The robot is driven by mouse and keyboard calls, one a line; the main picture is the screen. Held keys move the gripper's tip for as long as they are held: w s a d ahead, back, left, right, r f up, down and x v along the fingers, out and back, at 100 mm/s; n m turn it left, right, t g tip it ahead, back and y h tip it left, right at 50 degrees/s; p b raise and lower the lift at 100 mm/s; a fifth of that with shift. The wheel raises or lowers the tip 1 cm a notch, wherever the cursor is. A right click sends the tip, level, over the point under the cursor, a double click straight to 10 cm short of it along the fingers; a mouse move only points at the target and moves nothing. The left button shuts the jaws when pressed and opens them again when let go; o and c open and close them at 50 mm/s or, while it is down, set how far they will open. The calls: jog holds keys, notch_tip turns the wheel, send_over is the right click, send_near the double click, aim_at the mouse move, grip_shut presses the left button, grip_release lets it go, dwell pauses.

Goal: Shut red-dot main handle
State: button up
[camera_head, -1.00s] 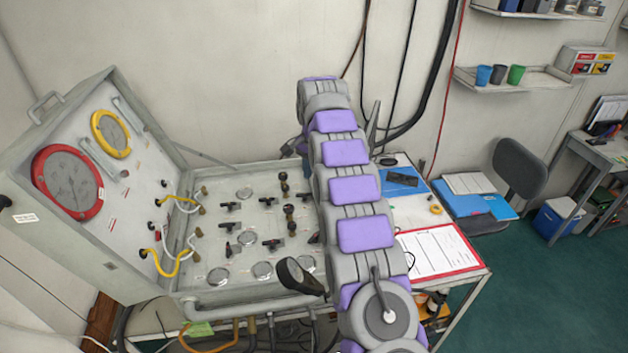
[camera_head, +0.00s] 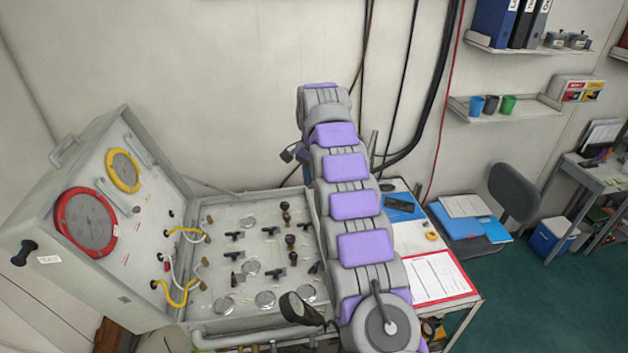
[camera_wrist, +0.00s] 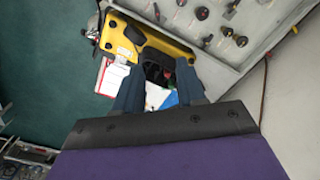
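The open air panel case has a grey face (camera_head: 218,243) with several black T-handles, among them a left-hand handle (camera_head: 234,237) and a lower handle (camera_head: 275,274). I cannot tell which handle carries the red dot. My arm stands along the right side of the panel in the head view and covers part of its right edge.
The raised lid holds a red gauge (camera_head: 86,223) and a yellow gauge (camera_head: 124,171). Right of my arm lies a red-edged clipboard (camera_head: 437,277) on the table. A shelf with cups (camera_head: 492,105) and a dark chair (camera_head: 513,190) stand farther right. Green floor is open at right.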

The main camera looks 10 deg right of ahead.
aim_at(316, 264)
jog(key=shift+r+p, duration=0.55)
jog(key=shift+r, duration=0.3)
jog(key=shift+f, duration=0.15)
jog(key=shift+c, duration=0.9)
jog(key=f+b, duration=1.7)
jog(key=f, duration=0.3)
jog(key=shift+d+f, duration=0.15)
jog(key=shift+d, duration=0.05)
jog(key=shift+c, duration=0.5)
notch_tip(316, 264, down, 17)
jog(key=shift+s+f, duration=0.1)
jog(key=shift+c, duration=0.2)
grip_shut()
